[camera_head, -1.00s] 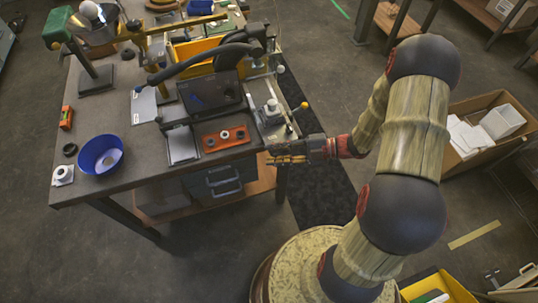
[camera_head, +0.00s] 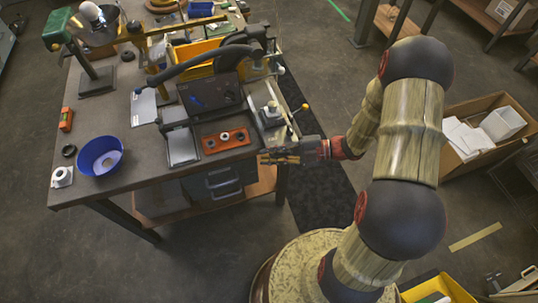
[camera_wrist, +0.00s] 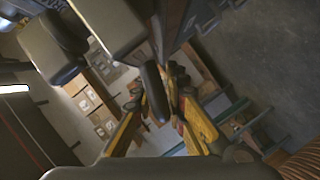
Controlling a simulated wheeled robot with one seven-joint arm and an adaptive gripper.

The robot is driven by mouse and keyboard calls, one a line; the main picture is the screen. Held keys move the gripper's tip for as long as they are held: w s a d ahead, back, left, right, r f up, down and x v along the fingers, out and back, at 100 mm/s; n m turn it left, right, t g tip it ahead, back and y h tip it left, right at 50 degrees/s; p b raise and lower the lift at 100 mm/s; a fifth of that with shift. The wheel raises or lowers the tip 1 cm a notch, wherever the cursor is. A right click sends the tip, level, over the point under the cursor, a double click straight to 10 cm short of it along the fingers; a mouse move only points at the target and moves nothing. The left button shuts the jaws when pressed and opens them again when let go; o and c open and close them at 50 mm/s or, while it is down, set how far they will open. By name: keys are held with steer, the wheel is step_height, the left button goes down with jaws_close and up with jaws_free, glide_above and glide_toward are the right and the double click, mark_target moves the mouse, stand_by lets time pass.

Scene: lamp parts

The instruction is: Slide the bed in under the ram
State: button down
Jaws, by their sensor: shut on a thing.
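The press (camera_head: 208,92) stands near the bench's right front, a dark block under a long black lever arm (camera_head: 195,65). The ram's lower end cannot be made out. An orange-red plate with round holes (camera_head: 225,140), seemingly on the bed, lies in front of the dark block, towards the bench's front edge. My gripper (camera_head: 264,159) is at the bench's front right edge, just right of and below this plate. In the wrist view, its yellow fingers are shut on a dark rounded bar (camera_wrist: 155,88). Whether this bar joins the bed is hidden.
A grey flat plate (camera_head: 182,147) lies left of the orange-red plate. A small fixture with a yellow-knobbed lever (camera_head: 304,107) is right of the press. A blue bowl (camera_head: 101,157) sits at the bench's front left. A yellow bin (camera_head: 200,50) stands behind the press.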

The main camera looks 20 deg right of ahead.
mark_target(273, 145)
steer(key=shift+s+f, duration=0.25)
steer(key=shift+f, duration=0.1)
stand_by(0.3)
steer(key=shift+w+p, duration=1.25)
steer(key=shift+w, duration=0.75)
steer(key=c, duration=2.2)
jaws_free()
steer(key=shift+o, duration=1.4)
steer(key=shift+w+r, duration=0.1)
steer(key=shift+w, duration=0.05)
steer(key=shift+d+r, duration=0.1)
